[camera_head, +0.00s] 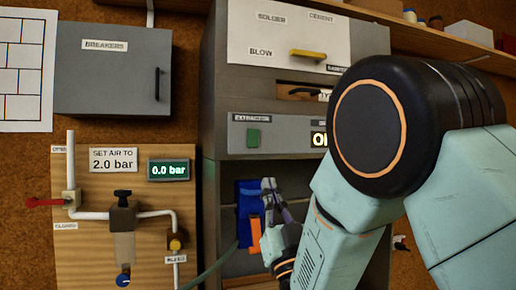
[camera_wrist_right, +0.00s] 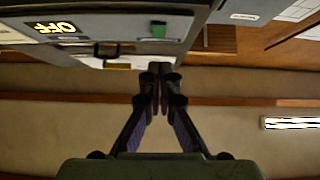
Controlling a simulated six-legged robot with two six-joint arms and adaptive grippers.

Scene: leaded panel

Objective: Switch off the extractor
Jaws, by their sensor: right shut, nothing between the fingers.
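The extractor panel (camera_head: 285,140) is a grey strip on the cabinet, with an extractor label and a green switch (camera_head: 253,138). Its display (camera_head: 319,139) is partly covered by my right arm in the head view. In the right wrist view the display (camera_wrist_right: 52,28) reads OFF in yellow, upside down, and the green switch (camera_wrist_right: 158,29) also shows. My right gripper (camera_head: 268,183) is shut and empty, below the switch and apart from it, fingers pointing up. Its fingertips (camera_wrist_right: 160,70) meet in the wrist view. My left gripper is not in view.
A white panel with a yellow handle (camera_head: 308,54) is above the extractor strip. A blue and orange item (camera_head: 248,214) is beside my right gripper. At left are a breakers box (camera_head: 114,68) and an air board with a red lever (camera_head: 45,202) and a 0.0 bar display (camera_head: 169,170).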

